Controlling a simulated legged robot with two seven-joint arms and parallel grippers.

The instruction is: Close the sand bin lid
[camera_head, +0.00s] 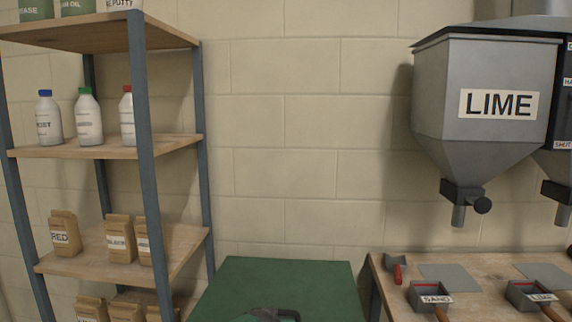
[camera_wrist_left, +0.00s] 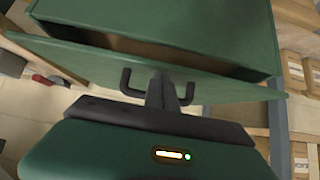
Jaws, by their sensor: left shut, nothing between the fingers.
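The green sand bin (camera_head: 275,275) stands at the bottom middle of the head view. In the left wrist view, a green panel (camera_wrist_left: 85,55) with a black handle (camera_wrist_left: 127,82) stands apart from the bin body (camera_wrist_left: 150,18). I take this panel to be the lid; a gap with brown inside (camera_wrist_left: 140,45) shows between them, so it is partly open. My left gripper (camera_wrist_left: 160,92) is shut and empty, with its dark fingers over the panel, between the handle's two ends. Whether it touches the panel is unclear. My right gripper is not in view.
A shelf rack (camera_head: 145,150) with bottles and paper bags stands left of the bin. A wooden bench (camera_head: 470,262) with small labelled boxes is on the right, under a grey LIME hopper (camera_head: 485,90). The block wall (camera_head: 290,130) behind is bare.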

